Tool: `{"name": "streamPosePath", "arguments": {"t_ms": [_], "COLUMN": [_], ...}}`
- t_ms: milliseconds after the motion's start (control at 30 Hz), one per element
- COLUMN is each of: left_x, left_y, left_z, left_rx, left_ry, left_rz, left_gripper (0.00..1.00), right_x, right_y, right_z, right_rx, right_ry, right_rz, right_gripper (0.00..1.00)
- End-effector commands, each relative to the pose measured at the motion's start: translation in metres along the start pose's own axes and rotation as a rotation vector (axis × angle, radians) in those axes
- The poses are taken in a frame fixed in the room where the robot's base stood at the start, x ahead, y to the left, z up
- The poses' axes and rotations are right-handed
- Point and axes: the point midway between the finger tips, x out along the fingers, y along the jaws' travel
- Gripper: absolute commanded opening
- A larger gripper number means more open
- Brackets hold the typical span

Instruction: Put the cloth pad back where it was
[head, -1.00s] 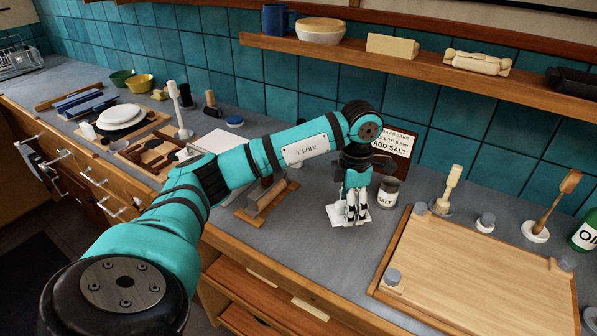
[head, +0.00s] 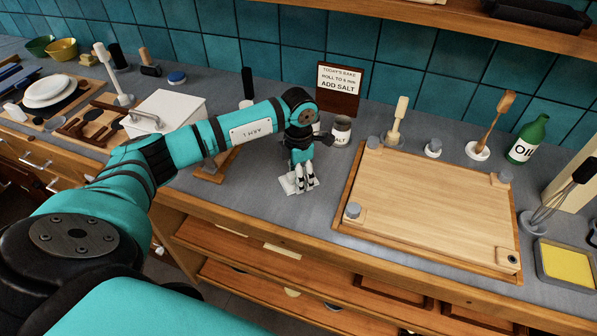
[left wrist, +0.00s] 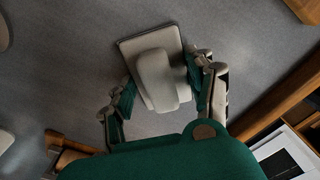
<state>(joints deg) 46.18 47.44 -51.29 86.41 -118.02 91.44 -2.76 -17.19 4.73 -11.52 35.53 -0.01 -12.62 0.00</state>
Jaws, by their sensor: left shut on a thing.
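A small pale flat pad with a raised block grip, which looks to be the cloth pad (head: 288,186), is at the grey counter left of the wooden board. My left gripper (head: 305,188) points down at it. In the left wrist view, the fingers (left wrist: 165,92) are shut on either side of the pad's raised grip (left wrist: 160,80), and its square base (left wrist: 135,46) shows beyond. I cannot tell whether the base touches the counter or hangs just above it. My right gripper is not in view.
A salt jar (head: 341,132) and a sign (head: 339,88) stand behind the gripper. The large wooden board (head: 430,208) lies to its right. A wooden stand (head: 215,168) sits partly behind my arm. Bare counter (head: 262,208) lies in front. A yellow pad in a tray (head: 566,262) is far right.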

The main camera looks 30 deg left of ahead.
Motion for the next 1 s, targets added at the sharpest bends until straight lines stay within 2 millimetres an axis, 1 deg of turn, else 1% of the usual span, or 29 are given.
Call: {"name": "streamPosePath", "arguments": {"t_ms": [133,267,300,433,667,800,833,967,1000], "left_x": [0.000,0.004,0.002,0.002,0.002,-0.004,-0.005,-0.025,-0.034], "left_y": [0.000,0.000,0.000,0.000,0.000,0.001,0.001,0.002,0.002], "left_z": [0.000,0.000,0.000,0.000,0.000,0.000,0.001,0.001,0.001], "left_rx": [0.000,0.000,0.000,0.000,0.000,0.000,0.000,0.000,0.000], "left_ry": [-0.001,-0.001,-0.001,-0.001,-0.001,-0.002,-0.003,-0.005,-0.007], "left_rz": [0.001,0.001,0.001,0.001,0.001,0.001,0.002,0.004,0.005], "left_gripper": [0.00,0.00,0.60,0.77,0.78,0.78,0.78,0.78,0.78], "right_x": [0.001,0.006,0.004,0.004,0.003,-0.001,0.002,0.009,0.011], "right_y": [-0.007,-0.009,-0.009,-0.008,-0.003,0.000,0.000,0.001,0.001], "right_z": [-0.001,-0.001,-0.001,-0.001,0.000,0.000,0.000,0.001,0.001], "right_rx": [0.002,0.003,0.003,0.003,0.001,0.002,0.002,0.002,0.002], "right_ry": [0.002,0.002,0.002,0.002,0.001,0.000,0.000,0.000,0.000], "right_rz": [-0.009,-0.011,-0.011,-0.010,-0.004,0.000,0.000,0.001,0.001], "right_gripper": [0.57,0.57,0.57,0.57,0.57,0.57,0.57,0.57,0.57]}}
